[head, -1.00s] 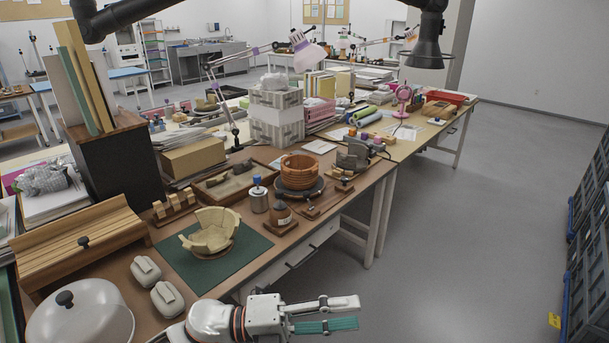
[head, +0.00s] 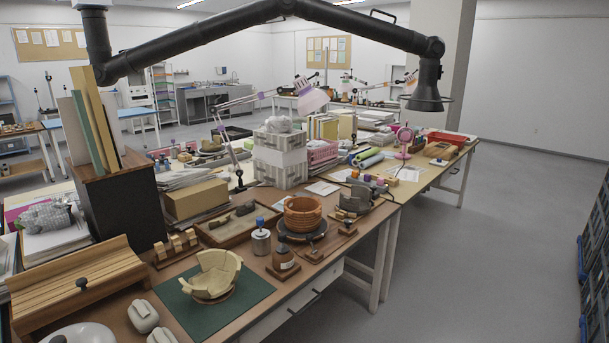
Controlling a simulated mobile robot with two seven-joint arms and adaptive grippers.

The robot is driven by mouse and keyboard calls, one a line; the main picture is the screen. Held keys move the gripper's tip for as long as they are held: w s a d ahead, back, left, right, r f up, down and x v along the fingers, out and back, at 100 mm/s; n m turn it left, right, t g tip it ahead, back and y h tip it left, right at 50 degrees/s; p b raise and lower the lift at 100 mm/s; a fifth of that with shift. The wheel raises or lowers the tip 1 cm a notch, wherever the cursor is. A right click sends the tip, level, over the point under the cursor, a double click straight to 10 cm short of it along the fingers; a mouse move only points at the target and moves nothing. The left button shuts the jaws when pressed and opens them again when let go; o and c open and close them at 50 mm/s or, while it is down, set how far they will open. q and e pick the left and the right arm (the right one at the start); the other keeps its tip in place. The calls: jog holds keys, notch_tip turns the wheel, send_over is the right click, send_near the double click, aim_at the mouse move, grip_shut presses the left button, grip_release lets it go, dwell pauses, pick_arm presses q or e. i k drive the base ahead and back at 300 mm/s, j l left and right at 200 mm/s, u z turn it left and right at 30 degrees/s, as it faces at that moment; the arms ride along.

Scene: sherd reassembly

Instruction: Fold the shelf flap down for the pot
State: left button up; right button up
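A cream pot of joined sherds (head: 212,274), open and jagged at the top, sits on a round brown stand on the green mat (head: 252,288) near the table's front. A terracotta-coloured ribbed pot (head: 304,213) stands on a dark turntable behind it to the right. A slatted wooden piece with a dark knob (head: 82,284) lies at the left of the table; I cannot tell whether it is the shelf flap. No other flap is clearly seen.
A dark cabinet (head: 119,213) bears upright boards. A black jointed duct (head: 275,10) spans overhead. The floor (head: 470,265) to the right is clear.

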aim_at(25, 324)
jog(key=u, duration=1.45)
